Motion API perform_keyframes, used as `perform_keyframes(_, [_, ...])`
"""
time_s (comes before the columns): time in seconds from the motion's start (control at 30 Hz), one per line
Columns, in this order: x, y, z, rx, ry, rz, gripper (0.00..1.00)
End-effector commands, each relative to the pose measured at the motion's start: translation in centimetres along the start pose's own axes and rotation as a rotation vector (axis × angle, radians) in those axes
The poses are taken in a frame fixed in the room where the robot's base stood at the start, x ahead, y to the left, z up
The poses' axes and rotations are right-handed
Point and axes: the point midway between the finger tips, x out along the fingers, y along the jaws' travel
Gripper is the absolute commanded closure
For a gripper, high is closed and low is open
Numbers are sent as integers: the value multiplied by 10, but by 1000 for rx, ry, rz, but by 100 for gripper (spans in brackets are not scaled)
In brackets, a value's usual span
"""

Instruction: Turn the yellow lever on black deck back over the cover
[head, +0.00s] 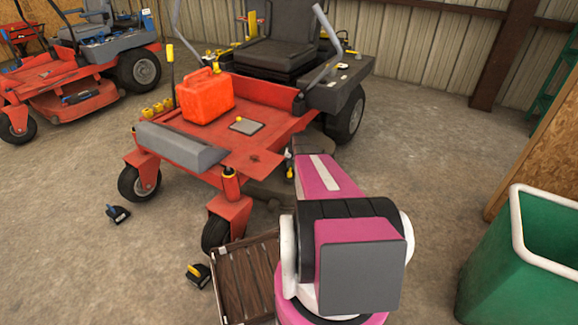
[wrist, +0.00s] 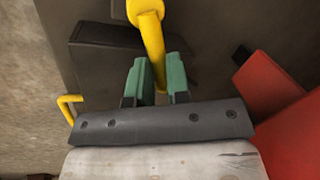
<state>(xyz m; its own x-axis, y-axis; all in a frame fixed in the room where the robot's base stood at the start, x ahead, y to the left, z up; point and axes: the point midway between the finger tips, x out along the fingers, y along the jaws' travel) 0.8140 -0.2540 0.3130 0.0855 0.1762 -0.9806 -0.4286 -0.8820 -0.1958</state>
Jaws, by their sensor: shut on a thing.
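In the head view a small yellow piece shows by the red mower's (head: 270,150) front right side, beside my arm; my gripper is mostly hidden there.
A second yellow rod (wrist: 70,108) stands left of my gripper, and a red panel (wrist: 285,100) is close on the right. A wooden crate (head: 245,270) stands in front of the mower, a green bin (head: 515,250) at right. A red fuel can (head: 205,95) sits on the mower.

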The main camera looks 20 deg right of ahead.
Motion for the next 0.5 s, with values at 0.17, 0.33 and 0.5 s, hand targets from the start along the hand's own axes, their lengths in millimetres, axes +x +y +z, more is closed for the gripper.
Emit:
perform_keyframes(0.17, [-2,8,3,150,29,1,100])
perform_keyframes(0.33, [-3,14,5,274,54,1,100])
perform_keyframes(0.5, [-4,18,6,368,73,1,100])
